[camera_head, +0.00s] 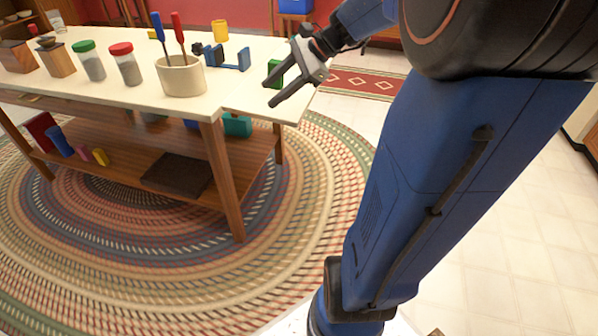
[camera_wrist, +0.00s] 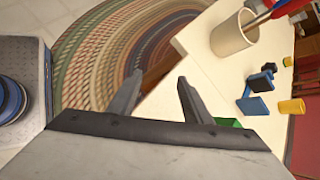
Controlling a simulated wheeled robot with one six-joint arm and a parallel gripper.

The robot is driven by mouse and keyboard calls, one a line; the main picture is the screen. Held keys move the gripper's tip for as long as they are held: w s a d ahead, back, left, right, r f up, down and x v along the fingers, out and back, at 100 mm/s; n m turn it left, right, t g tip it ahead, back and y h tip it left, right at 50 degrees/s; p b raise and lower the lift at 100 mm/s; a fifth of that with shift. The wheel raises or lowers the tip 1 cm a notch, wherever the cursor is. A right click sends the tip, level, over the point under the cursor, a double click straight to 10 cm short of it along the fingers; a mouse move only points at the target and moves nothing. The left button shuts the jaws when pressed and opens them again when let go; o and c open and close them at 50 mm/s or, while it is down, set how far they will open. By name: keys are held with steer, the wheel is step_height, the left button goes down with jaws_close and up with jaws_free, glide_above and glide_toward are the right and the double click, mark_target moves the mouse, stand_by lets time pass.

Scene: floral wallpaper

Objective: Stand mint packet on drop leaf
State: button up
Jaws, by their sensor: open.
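A green upright packet (camera_head: 275,70), which looks like the mint packet, stands on the pale drop leaf (camera_head: 243,98) at the table's right end. My gripper (camera_head: 271,92) is open and empty, partly in front of the packet. Its fingers are spread above the leaf's edge. In the wrist view my gripper (camera_wrist: 159,79) shows two parted fingers with nothing between them. There the green packet (camera_wrist: 228,122) lies to the right of the fingers, mostly hidden by my gripper's body.
A cream crock (camera_head: 181,76) with red and blue-handled tools, a blue holder (camera_head: 236,59), a yellow cup (camera_head: 220,30) and lidded jars (camera_head: 126,66) stand on the table. The lower shelf holds a teal item (camera_head: 237,126). A braided rug (camera_head: 290,200) covers the floor.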

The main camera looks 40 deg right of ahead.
steer(key=s+a+f+n+g+h, duration=0.2)
steer(key=s+a+f+n+h, duration=0.15)
steer(key=s+a+n, duration=0.6)
steer(key=s+d+f+n+h, duration=0.1)
steer(key=s+f+n+h, duration=0.2)
steer(key=s+n, duration=0.7)
steer(key=shift+s+f+t+h, duration=0.4)
steer(key=shift+s+f, duration=0.65)
steer(key=shift+s, duration=0.65)
